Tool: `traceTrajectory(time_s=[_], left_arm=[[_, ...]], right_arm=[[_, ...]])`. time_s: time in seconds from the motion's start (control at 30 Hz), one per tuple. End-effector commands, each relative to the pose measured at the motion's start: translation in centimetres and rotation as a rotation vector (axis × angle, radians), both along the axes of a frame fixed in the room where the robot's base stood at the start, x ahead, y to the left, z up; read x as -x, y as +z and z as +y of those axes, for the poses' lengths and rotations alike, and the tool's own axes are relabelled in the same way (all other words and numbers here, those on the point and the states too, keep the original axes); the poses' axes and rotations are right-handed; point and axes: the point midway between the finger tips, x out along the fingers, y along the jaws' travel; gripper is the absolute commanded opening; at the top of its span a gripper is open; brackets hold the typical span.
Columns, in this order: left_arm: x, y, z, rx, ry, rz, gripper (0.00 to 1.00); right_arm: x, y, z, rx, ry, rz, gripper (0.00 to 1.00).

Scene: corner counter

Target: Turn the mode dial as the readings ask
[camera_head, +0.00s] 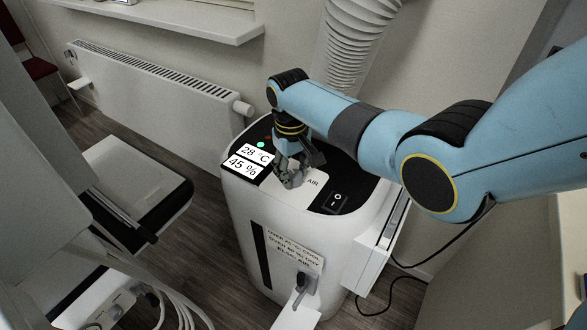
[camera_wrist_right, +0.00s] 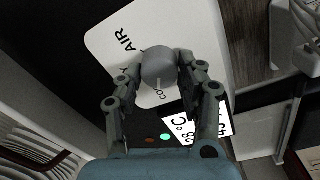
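The mode dial (camera_wrist_right: 158,66) is a round grey knob on a white label plate (camera_wrist_right: 112,32) on top of the white unit (camera_head: 240,215). My right gripper (camera_head: 292,174) points down over it and hides most of it in the head view. In the right wrist view its fingers (camera_wrist_right: 159,62) flank the knob closely on both sides and look shut on it. A pale pointer line on the knob points towards the label starting "CO". "AIR" is readable; the label between is mostly hidden. The display (camera_head: 247,161) reads 28 °C and 45 %. My left gripper is not in view.
A green lamp (camera_head: 261,145) is lit above the display. A black rocker switch (camera_head: 334,203) sits at the top's front right. A small-print sign (camera_head: 294,252) on the front mentions COOL, DRY and AIR. A radiator (camera_head: 150,85) and ribbed hose (camera_head: 352,45) stand behind.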

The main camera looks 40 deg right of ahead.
Motion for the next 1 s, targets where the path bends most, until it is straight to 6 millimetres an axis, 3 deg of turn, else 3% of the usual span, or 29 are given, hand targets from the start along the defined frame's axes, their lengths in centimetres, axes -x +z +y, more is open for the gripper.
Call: traceTrajectory(time_s=[0.03,0.13,0.53,1.0], left_arm=[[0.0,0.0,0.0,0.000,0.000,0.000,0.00],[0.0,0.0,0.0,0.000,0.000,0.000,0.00],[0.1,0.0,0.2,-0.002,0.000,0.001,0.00],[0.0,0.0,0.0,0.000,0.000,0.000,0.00]], right_arm=[[0.0,0.0,0.0,0.000,0.000,-0.001,0.46],[0.0,0.0,0.0,0.000,-0.001,-0.001,0.59],[-0.1,0.9,0.0,0.000,-0.002,-0.002,0.60],[-0.1,10.3,0.4,0.000,-0.002,-0.002,0.60]])
